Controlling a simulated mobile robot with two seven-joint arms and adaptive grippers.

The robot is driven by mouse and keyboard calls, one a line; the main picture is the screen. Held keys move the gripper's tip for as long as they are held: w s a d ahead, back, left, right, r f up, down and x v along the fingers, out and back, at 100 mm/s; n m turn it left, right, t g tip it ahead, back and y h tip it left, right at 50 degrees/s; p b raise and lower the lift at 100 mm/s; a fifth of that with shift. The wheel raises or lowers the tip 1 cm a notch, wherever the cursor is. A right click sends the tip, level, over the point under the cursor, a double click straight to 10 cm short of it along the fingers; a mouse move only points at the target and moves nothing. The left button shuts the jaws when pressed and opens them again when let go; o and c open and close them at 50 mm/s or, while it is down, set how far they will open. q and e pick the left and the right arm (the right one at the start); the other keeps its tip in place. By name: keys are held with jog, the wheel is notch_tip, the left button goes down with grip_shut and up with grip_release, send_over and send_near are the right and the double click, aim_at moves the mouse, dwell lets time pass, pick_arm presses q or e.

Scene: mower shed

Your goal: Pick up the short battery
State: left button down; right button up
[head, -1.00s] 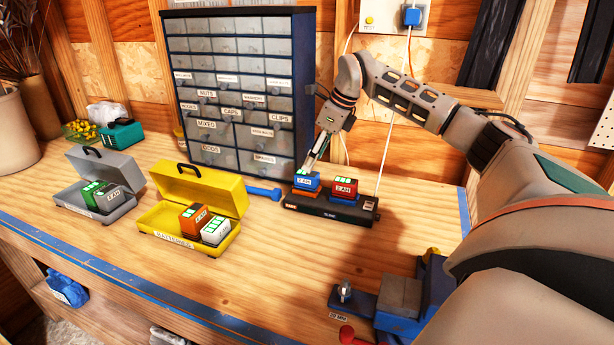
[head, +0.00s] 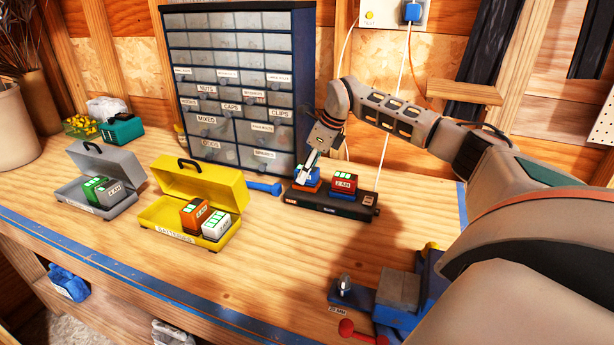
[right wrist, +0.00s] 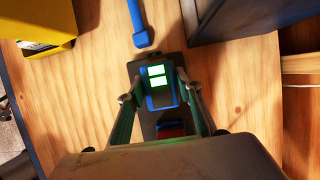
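My right gripper (head: 308,168) points down at the blue battery (head: 307,186) in the left slot of the black charger (head: 330,204). In the right wrist view the fingers (right wrist: 158,90) stand on either side of the blue battery (right wrist: 160,98), which shows two lit green bars; the fingers look spread, with slim gaps beside it. A red battery (head: 343,182) sits in the right slot. An orange battery (head: 193,214) and a white battery (head: 216,225) stand in the open yellow box (head: 190,239). Which battery counts as short is not clear. My left gripper is out of view.
An open grey box (head: 85,201) with green-lit batteries stands at the left. A blue drawer cabinet (head: 240,90) rises behind the charger, and a blue-handled tool (head: 263,187) lies beside it. A vise (head: 400,292) sits at front right. The middle bench is clear.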

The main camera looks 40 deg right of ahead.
jog(key=c, duration=0.5)
jog(key=shift+c, duration=0.2)
jog(key=shift+r, duration=0.1)
notch_tip(320, 180, up, 20)
